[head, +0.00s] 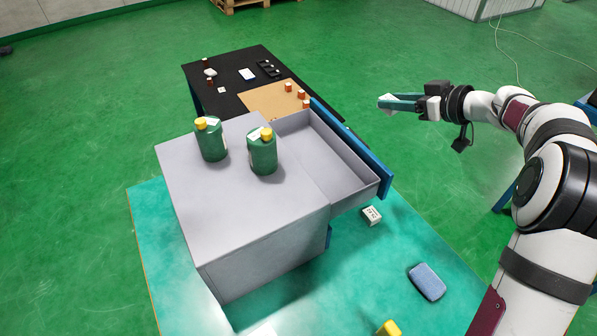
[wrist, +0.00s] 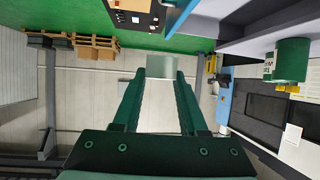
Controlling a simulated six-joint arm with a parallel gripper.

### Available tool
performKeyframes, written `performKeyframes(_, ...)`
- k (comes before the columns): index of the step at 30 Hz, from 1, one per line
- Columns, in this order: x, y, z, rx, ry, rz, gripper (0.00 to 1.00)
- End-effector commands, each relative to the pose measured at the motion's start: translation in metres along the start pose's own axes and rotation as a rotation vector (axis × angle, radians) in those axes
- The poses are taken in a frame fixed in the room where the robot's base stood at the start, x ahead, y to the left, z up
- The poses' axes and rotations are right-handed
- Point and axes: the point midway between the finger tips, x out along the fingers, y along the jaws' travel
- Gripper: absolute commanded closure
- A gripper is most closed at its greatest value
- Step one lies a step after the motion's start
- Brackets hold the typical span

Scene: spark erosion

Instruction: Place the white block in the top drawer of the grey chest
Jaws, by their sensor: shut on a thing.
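The grey chest (head: 245,215) stands on a teal mat in the head view. Its top drawer (head: 352,190) is pulled out to the right, with a blue front, and its visible inside looks empty. My gripper (head: 388,102) is in the air to the right of and beyond the open drawer, apart from it. It is shut on the white block (head: 384,99), which shows small at the fingertips. In the wrist view the pale block (wrist: 160,66) sits between the ends of the two green fingers, and its lower part is hidden or blends with the background.
Two green bottles with yellow caps (head: 210,143) (head: 262,155) stand on the chest. A small white labelled box (head: 371,215) and a blue sponge-like block (head: 427,282) lie on the mat. A black table (head: 230,68) with small items stands behind the chest.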

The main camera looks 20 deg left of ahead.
Motion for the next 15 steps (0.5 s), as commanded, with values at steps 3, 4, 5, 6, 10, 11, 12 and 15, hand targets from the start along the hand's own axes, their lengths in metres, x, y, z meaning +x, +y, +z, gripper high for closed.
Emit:
performKeyframes(3,0.018,-0.022,-0.010,0.019,-0.001,0.034,1.00)
performKeyframes(4,0.023,-0.027,-0.012,0.024,-0.003,0.044,1.00)
performKeyframes(5,0.026,-0.032,-0.013,0.031,-0.005,0.055,1.00)
performKeyframes(6,0.031,-0.040,-0.014,0.036,-0.009,0.068,1.00)
performKeyframes(10,0.043,-0.059,-0.012,0.056,-0.030,0.107,1.00)
performKeyframes(11,0.046,-0.057,-0.004,0.059,-0.030,0.108,1.00)
performKeyframes(12,0.049,-0.056,0.003,0.059,-0.029,0.108,1.00)
performKeyframes(15,0.057,-0.056,0.018,0.057,-0.030,0.107,1.00)
